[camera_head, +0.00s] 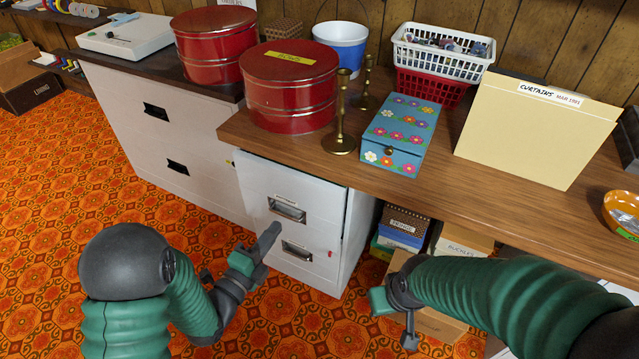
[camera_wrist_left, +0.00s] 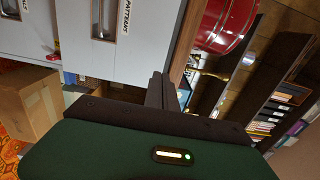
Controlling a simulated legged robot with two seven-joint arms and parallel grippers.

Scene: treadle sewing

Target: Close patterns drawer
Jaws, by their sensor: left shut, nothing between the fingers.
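The patterns drawer (camera_head: 308,190) is the upper drawer of a white two-drawer filing cabinet under the wooden counter. It has a metal handle (camera_head: 287,208). In the left wrist view the drawer front (camera_wrist_left: 150,38) appears sideways, with a label reading as patterns next to its handle. I cannot tell whether it stands slightly out or flush. My left gripper (camera_head: 270,235) is shut and empty, in front of the cabinet near the lower part of the upper drawer. Its closed fingers (camera_wrist_left: 158,90) also show in the wrist view. My right gripper (camera_head: 396,318) is low, right of the cabinet.
The counter (camera_head: 490,215) overhangs boxes (camera_head: 402,228) right of the cabinet. On it stand red tins (camera_head: 288,85), brass candlesticks (camera_head: 340,120), a blue flowered box (camera_head: 400,130) and a curtains folder (camera_head: 530,130). A larger white cabinet (camera_head: 160,130) stands to the left. Patterned floor in front is open.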

